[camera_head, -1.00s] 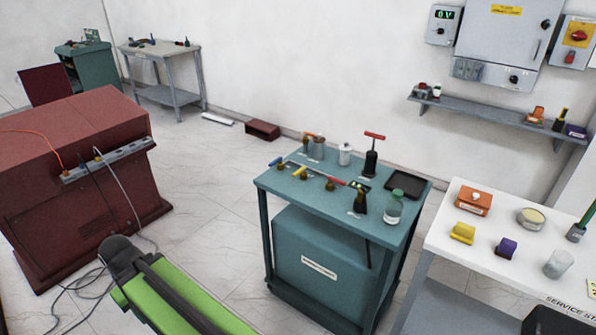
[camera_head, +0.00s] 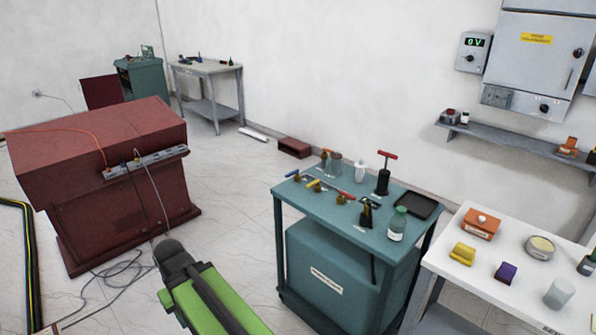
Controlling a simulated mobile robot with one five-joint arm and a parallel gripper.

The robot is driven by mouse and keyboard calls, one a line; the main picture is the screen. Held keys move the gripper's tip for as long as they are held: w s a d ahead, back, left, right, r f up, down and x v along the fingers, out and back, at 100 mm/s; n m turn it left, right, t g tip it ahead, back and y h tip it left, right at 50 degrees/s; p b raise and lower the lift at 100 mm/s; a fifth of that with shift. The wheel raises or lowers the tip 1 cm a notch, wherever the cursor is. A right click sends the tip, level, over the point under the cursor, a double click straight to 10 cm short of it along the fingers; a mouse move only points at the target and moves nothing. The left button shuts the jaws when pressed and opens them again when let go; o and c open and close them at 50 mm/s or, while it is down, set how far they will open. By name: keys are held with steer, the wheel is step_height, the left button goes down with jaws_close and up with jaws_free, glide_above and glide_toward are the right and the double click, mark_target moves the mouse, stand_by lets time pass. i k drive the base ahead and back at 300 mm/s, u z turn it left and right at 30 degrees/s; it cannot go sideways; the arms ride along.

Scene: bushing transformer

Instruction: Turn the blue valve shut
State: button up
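The blue valve handle (camera_head: 293,173) is at the left corner of the teal cart's top (camera_head: 330,215). It is small, tilted in the picture and sits by a brass valve body; I cannot tell how far it is turned. A yellow handle (camera_head: 314,183) and a red handle (camera_head: 346,194) stand in a row to its right. My green arm (camera_head: 205,300) with a dark joint shows at the bottom, in front of and left of the cart, well apart from the valve. My gripper's fingers are not visible.
A white table (camera_head: 455,262) stands close on the right. The dark red cabinet (camera_head: 100,150) is at left. Cables lie on the floor between.

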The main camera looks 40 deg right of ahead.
mark_target(296, 173)
steer(key=z, duration=0.8)
steer(key=i, duration=1.2)
steer(key=z, duration=0.6)
steer(key=k, duration=1.05)
steer(key=u, duration=0.8)
steer(key=i, duration=0.9)
steer(key=z, duration=1.1)
